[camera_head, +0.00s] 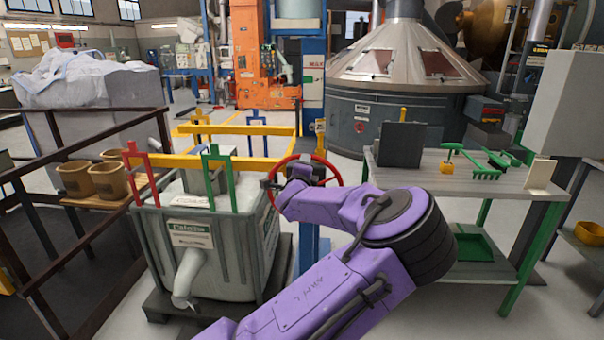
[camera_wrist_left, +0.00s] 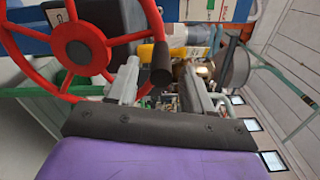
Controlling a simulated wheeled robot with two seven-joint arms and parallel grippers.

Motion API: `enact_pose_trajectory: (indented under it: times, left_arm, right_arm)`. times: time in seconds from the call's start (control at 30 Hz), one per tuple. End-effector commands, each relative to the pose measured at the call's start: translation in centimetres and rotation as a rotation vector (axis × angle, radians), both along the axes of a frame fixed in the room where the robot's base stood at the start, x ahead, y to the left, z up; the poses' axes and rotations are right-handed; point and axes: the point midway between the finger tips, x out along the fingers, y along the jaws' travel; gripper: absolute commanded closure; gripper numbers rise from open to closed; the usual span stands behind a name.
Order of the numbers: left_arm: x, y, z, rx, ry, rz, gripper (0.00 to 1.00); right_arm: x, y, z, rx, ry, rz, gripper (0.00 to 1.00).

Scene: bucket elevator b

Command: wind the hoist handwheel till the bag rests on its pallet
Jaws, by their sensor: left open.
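The red hoist handwheel (camera_head: 337,170) stands on a blue post right of the bag. In the left wrist view its red rim and spokes (camera_wrist_left: 118,40) fill the upper left, with a dark crank knob (camera_wrist_left: 162,62). My left gripper (camera_wrist_left: 160,72) is open at the wheel; the knob appears between its fingers, with no grip seen. In the head view the purple left arm and gripper (camera_head: 272,183) cover part of the wheel. The grey-white bag (camera_head: 200,262), labelled Calcite, hangs by coloured loops from a yellow frame above a dark pallet (camera_head: 158,306). Whether they touch is unclear. My right gripper is not in view.
A workbench (camera_head: 470,180) with green tools stands at right. Brown railings (camera_head: 80,245) and tan buckets (camera_head: 108,180) are at left. A large grey hopper (camera_head: 400,100) and orange machine (camera_head: 262,75) stand behind. Floor shows between the pallet and the bench.

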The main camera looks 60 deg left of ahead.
Motion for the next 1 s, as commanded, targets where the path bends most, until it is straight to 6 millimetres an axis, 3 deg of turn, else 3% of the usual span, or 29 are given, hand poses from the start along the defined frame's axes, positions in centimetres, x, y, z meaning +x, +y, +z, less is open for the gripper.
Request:
enact_pose_trajectory:
  times: [0.13,0.33,1.0]
  left_arm:
    - [-2.1,-3.1,0.2,0.002,0.001,-0.002,0.49]
    - [-4.0,-5.6,0.1,0.001,0.000,-0.001,0.49]
    - [-4.4,-6.0,0.1,0.000,-0.001,-0.001,0.49]
  right_arm:
    - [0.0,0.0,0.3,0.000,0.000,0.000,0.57]
    - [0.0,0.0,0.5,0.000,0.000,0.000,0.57]
    - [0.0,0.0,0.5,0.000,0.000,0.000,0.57]
